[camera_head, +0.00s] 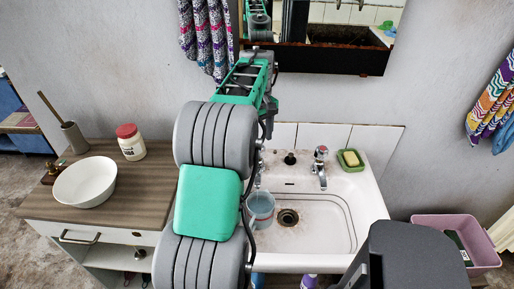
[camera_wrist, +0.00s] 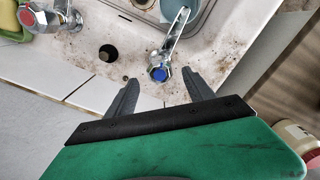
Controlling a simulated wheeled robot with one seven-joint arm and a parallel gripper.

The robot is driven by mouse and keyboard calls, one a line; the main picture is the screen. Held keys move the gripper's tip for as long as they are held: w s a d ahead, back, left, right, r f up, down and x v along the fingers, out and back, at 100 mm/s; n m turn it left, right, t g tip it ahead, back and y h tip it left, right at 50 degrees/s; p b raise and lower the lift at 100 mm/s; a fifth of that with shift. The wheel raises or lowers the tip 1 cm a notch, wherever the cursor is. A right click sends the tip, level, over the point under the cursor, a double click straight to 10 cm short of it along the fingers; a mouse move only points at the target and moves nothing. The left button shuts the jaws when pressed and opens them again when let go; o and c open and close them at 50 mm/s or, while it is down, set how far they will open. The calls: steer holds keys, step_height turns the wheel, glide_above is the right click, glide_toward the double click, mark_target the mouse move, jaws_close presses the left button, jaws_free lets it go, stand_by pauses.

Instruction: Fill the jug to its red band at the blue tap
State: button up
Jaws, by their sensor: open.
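The jug (camera_head: 261,205) stands in the sink basin, left of the drain, partly covered by my arm. It looks pale and bluish, with a faint reddish line low on its side; I cannot tell its water level. In the wrist view part of the jug (camera_wrist: 172,8) shows at the top edge, by the spout end. The blue tap (camera_wrist: 159,73) has a chrome body and a blue-capped knob. My gripper (camera_wrist: 159,77) is open, its two fingers apart on either side of this knob, holding nothing. In the head view my arm hides the blue tap.
The red-capped tap (camera_head: 320,164) and a soap dish (camera_head: 350,160) are on the right of the sink (camera_head: 345,250). A bowl (camera_head: 85,182), jar (camera_head: 131,142) and brush holder (camera_head: 74,138) stand on the left counter. A mirror (camera_head: 330,55) hangs above.

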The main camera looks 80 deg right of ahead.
mark_target(259, 146)
steer(key=shift+f, duration=1.95)
